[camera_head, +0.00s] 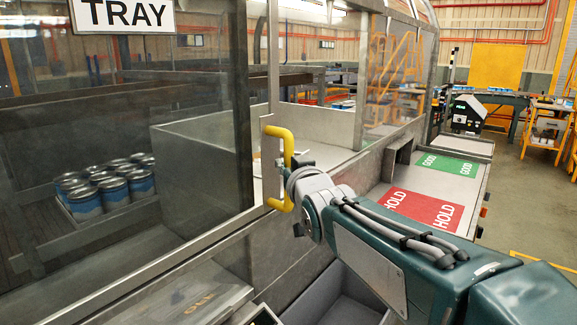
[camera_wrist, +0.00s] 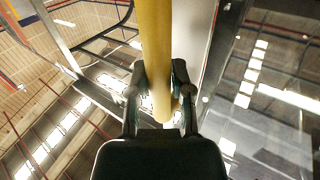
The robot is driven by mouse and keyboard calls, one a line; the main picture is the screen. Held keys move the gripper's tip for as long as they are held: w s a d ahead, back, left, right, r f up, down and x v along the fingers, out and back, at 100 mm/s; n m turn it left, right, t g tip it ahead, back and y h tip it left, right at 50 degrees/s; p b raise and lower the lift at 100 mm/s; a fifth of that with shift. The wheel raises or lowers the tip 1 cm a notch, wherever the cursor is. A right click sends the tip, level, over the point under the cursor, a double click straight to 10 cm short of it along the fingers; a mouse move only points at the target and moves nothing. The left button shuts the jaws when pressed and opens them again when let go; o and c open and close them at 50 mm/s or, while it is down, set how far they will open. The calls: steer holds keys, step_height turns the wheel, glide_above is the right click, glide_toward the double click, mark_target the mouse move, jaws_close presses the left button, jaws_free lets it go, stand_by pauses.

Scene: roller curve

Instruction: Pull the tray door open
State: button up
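The tray door is a large glass panel in a metal frame (camera_head: 241,110) on the left of the head view, under a TRAY sign (camera_head: 122,14). A yellow vertical bar handle (camera_head: 289,146) stands at its right edge. In the wrist view, the handle (camera_wrist: 155,40) runs down from the top between my fingers. My gripper (camera_head: 284,172) reaches the middle of the handle from the right. Its two fingers (camera_wrist: 159,75) lie close on both sides of the bar and look shut on it. The fingertips are partly hidden in the head view.
Several blue and silver cans (camera_head: 113,193) stand in a tray behind the glass. A red HOLD panel (camera_head: 422,208) and a green GOOD panel (camera_head: 449,165) lie on a shelf to the right. A grey open bin (camera_head: 335,300) sits below my arm.

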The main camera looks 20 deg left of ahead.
steer(key=o, duration=0.3)
steer(key=shift+a, duration=0.25)
steer(key=shift+s+d, duration=0.15)
steer(key=shift+d, duration=0.1)
steer(key=v, duration=1.1)
steer(key=shift+s, duration=0.2)
steer(key=shift+f, duration=0.15)
